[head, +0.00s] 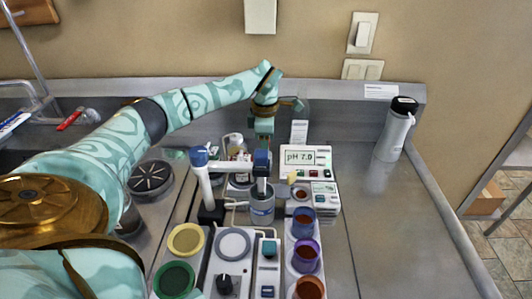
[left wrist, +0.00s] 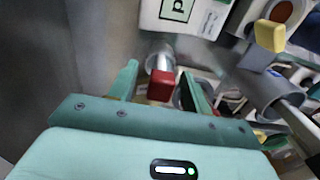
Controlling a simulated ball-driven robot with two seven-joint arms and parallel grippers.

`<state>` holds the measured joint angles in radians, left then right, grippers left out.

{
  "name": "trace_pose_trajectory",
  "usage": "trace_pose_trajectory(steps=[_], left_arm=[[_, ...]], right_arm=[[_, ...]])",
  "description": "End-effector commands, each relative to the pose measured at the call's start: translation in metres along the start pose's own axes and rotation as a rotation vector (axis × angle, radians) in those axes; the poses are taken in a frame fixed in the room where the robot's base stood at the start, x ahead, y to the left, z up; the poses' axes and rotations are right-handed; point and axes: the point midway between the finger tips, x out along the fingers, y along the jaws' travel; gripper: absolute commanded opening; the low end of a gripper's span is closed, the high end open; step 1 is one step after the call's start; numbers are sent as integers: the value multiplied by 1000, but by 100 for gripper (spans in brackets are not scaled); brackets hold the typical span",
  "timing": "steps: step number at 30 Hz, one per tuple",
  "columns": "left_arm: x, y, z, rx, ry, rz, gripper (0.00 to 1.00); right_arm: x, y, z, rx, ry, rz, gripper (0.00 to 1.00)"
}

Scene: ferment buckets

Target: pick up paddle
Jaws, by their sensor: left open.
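My left gripper (head: 264,135) hangs fingers-down near the back of the bench, behind the blue-headed stirrer (head: 262,160). In the left wrist view its two teal fingers (left wrist: 160,76) are apart. A red block-shaped grip (left wrist: 161,86) shows between and just beyond the fingertips, with a pale metallic cylinder (left wrist: 159,58) beside it. The grip may be the paddle's handle; I cannot tell for sure, nor whether the fingers touch it. I cannot make it out in the head view, where the gripper and stirrer block that area. My right gripper is not in view.
The pH meter (head: 305,157) stands just right of the gripper. A grey beaker (head: 262,206) stands under the stirrer. Several colored cups (head: 305,255) line the front. A white bottle (head: 393,135) stands at the back right. The steel counter (head: 385,220) on the right is clear.

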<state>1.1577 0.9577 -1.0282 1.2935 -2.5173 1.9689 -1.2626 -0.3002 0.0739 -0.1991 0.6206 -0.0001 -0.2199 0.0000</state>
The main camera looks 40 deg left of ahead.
Motion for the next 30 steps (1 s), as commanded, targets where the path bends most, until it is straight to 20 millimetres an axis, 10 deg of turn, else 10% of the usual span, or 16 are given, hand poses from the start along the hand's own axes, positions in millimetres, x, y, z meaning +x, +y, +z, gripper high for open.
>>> trace_pose_trajectory(steps=[5, 11, 20, 30], left_arm=[[-1, 0, 0, 0, -1, 1, 49], [-1, 0, 0, 0, -1, 1, 1], [-5, 0, 0, 0, -2, 2, 1], [-75, 1, 0, 0, -4, 7, 1]], right_arm=[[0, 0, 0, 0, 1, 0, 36], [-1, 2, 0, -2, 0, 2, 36], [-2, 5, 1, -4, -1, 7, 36], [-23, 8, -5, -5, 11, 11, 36]])
